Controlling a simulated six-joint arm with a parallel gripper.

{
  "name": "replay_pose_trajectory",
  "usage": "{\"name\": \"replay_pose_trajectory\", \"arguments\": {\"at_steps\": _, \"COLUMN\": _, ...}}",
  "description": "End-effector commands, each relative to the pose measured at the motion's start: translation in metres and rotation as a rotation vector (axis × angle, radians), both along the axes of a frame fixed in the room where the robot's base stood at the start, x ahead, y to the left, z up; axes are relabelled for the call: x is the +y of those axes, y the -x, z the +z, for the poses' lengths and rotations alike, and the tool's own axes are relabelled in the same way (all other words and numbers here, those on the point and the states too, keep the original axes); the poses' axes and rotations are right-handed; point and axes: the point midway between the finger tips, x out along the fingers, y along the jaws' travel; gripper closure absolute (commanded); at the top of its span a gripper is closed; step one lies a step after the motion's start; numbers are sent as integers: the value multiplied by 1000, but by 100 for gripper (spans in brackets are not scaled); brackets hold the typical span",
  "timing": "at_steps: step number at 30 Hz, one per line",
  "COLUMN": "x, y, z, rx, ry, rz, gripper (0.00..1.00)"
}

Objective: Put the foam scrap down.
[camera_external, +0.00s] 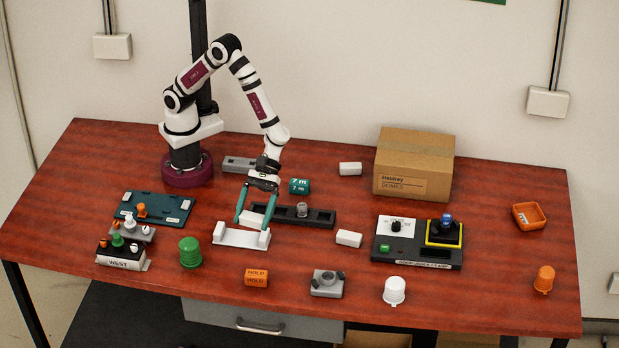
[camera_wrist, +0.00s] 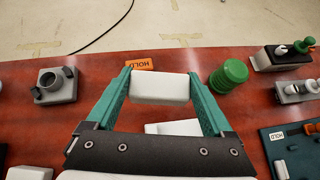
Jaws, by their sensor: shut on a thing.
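My gripper (camera_external: 254,222) is shut on a white foam scrap (camera_external: 254,217), a small block held between its two green fingers. In the wrist view the foam scrap (camera_wrist: 160,87) sits between the fingertips of my gripper (camera_wrist: 160,80). It appears to be above the table, just behind a white cradle with raised ends (camera_external: 241,238); the exact gap cannot be told. The cradle shows partly in the wrist view (camera_wrist: 172,128) below the scrap. Two similar white blocks lie on the table, one near the box (camera_external: 350,168) and one right of the cradle (camera_external: 348,238).
A dark rail (camera_external: 320,217) with a grey knob lies right of my gripper. A green domed piece (camera_external: 190,252) stands left, an orange HOLD block (camera_external: 256,278) in front. A cardboard box (camera_external: 413,165) and a control panel (camera_external: 418,243) stand right. Bare table shows around the cradle.

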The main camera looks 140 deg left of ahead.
Motion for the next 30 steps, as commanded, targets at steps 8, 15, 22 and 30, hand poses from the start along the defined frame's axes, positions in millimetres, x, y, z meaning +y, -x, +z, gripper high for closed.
{"name": "replay_pose_trajectory", "arguments": {"at_steps": 8, "x": 8, "y": 8, "z": 132, "rx": -14, "ry": -5, "rz": 234, "gripper": 65}}
{"name": "replay_pose_trajectory", "arguments": {"at_steps": 15, "x": 29, "y": 24, "z": 220, "rx": -15, "ry": -5, "rz": 519, "gripper": 65}}
{"name": "replay_pose_trajectory", "arguments": {"at_steps": 22, "x": 108, "y": 2, "z": 253, "rx": -5, "ry": -4, "rz": 867, "gripper": 65}}
{"name": "replay_pose_trajectory", "arguments": {"at_steps": 30, "x": 248, "y": -34, "z": 223, "rx": 2, "ry": -4, "rz": 1222, "gripper": 65}}
